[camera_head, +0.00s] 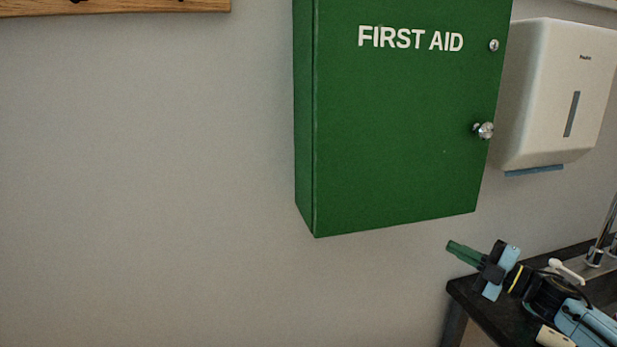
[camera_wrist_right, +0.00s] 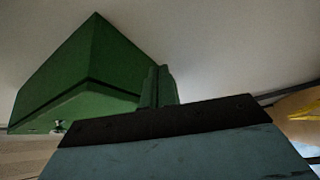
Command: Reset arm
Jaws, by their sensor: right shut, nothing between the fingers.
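My right gripper (camera_head: 464,253) shows at the lower right of the head view, below the first aid cabinet and in front of the dark counter. Its green fingers are together and hold nothing. The fingers also show in the right wrist view (camera_wrist_right: 158,88), upright beyond the dark gripper body. The gripper is apart from the cabinet. My left gripper is in neither view.
A green first aid cabinet (camera_head: 400,130) hangs shut on the grey wall, with a round knob (camera_head: 484,131) at its right edge. A white towel dispenser (camera_head: 555,95) hangs right of it. A dark counter (camera_head: 470,290) with a tap (camera_head: 597,255) stands below.

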